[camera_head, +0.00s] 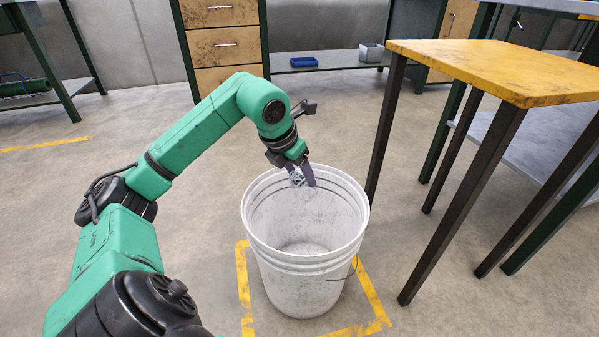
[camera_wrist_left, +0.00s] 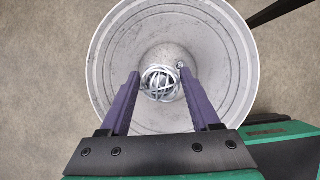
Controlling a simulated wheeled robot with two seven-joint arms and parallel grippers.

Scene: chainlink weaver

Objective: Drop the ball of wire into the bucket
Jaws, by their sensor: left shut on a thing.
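The ball of wire (camera_head: 297,176) is a small silvery tangle between the fingers of my left gripper (camera_head: 303,176). It also shows in the left wrist view (camera_wrist_left: 161,82), between the two purple fingers (camera_wrist_left: 158,88). My left gripper is shut on it and points down over the far part of the bucket's opening. The bucket (camera_head: 300,290) is white, scuffed and upright on the floor, with a thin wire handle at its side. In the left wrist view the bucket's round rim (camera_wrist_left: 100,60) surrounds the ball and fingertips from above. The bucket floor looks empty in the head view. My right gripper is not in view.
A yellow-topped table (camera_head: 500,68) with dark legs stands right of the bucket. Yellow floor tape (camera_head: 372,295) frames the bucket. Drawer cabinets (camera_head: 222,45), a blue tray (camera_head: 304,62) and a small grey bin (camera_head: 371,52) are at the back. The floor left of the bucket is clear.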

